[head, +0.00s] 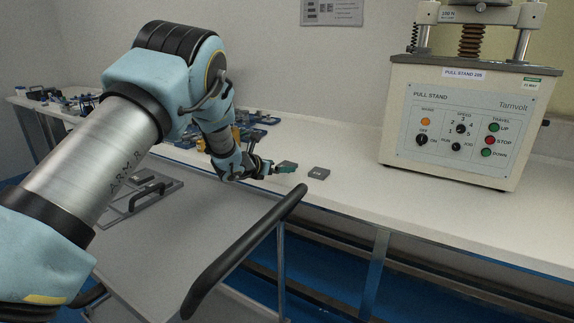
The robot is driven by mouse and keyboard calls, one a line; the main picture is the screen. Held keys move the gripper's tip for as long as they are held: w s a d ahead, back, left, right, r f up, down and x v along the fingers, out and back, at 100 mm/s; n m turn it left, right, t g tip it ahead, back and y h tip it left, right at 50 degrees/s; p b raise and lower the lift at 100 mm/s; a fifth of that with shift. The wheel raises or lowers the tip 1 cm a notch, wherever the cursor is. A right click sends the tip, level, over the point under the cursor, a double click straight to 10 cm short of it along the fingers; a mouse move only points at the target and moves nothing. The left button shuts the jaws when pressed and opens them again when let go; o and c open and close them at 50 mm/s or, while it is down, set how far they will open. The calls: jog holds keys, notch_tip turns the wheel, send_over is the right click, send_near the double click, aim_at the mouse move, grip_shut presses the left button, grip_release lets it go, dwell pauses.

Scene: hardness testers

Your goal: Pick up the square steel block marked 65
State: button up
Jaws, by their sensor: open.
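Two small dark grey square blocks lie on the white bench. One block (319,173) lies clear, to the right of my gripper. The other block (289,163) is right at my gripper's tip and partly hidden by it. No number can be read on either block, so I cannot tell which is marked 65. My gripper (285,170) reaches in from the left, low over the bench near its front edge. It is open, and nothing shows held in it. Whether it touches the nearer block is too small to tell.
A pull stand machine (455,120) stands on the bench at the right. Several small tools and parts (85,103) clutter the bench at the far left. A black handle bar (245,250) rises in the foreground. The bench between the blocks and the machine is clear.

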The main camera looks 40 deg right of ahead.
jog(key=shift+x, duration=1.2)
jog(key=shift+c, duration=0.4)
jog(key=shift+r, duration=0.1)
grip_shut()
